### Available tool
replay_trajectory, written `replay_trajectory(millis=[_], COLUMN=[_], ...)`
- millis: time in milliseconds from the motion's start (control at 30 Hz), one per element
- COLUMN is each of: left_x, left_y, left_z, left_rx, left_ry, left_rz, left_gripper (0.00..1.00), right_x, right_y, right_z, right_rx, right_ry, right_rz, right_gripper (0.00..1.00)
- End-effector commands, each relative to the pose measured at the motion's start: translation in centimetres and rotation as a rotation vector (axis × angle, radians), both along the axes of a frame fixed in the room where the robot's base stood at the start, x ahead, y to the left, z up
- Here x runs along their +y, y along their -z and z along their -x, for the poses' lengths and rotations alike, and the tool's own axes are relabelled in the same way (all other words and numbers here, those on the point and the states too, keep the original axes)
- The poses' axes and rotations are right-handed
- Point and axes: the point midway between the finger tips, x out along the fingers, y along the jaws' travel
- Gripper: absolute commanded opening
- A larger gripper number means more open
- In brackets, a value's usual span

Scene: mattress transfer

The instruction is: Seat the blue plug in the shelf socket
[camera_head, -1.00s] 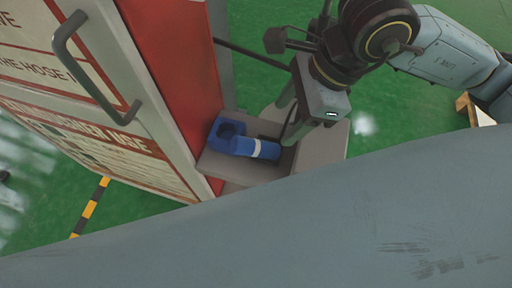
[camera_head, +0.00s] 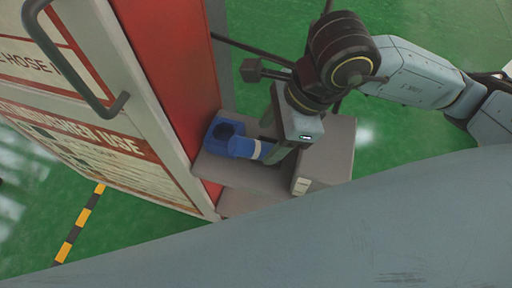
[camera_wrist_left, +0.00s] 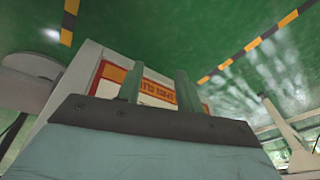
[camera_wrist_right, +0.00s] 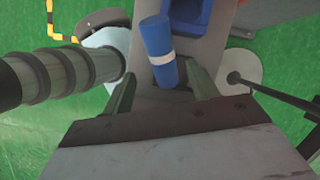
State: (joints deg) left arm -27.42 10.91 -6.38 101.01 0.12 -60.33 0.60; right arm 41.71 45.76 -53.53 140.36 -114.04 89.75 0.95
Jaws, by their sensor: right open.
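The blue plug (camera_head: 243,147), a cylinder with a white band, lies on the grey shelf (camera_head: 235,176) beside the red cabinet side. My right gripper (camera_head: 273,152) is open at the plug's right end. In the right wrist view, the plug (camera_wrist_right: 163,62) shows between and beyond the open fingers. My left gripper (camera_wrist_left: 160,88) is outside the head view; its fingers stand apart and empty in front of a labelled cabinet.
The cabinet (camera_head: 85,80) with a grey handle (camera_head: 75,62) stands at the left. A grey box-like part (camera_head: 325,155) is at the shelf's right. My large grey arm link covers the lower head view. Green floor with yellow-black tape (camera_head: 78,225) is open around.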

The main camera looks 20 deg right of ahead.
Motion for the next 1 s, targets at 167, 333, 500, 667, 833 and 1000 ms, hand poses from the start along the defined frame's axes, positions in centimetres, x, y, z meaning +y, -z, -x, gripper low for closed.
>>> replay_trajectory(millis=[167,333,500,667,833,1000], left_x=[-1.0,-1.7,-1.9,-1.9,-1.9,-1.9], left_y=[-1.3,-2.7,-3.2,-3.2,-3.2,-3.2], left_z=[-0.6,-0.9,-1.0,-1.0,-1.0,-1.0], left_rx=[-0.012,-0.019,-0.021,-0.021,-0.021,-0.022], left_ry=[0.001,0.001,0.001,0.002,0.001,0.001], left_rz=[0.013,0.022,0.025,0.025,0.025,0.025], left_gripper=[0.36,0.36,0.36,0.36,0.36,0.36], right_x=[0.9,1.7,1.9,1.9,1.9,1.9], right_y=[2.3,4.2,4.7,4.6,4.6,4.6], right_z=[-0.5,-0.8,-0.9,-0.9,-0.9,-0.9], right_rx=[0.005,0.003,0.000,0.000,0.000,0.000], right_ry=[0.000,-0.001,0.000,0.000,0.000,0.000], right_rz=[0.000,-0.001,0.000,0.000,0.000,0.000], right_gripper=[0.59,0.59,0.59,0.56,0.34,0.12])
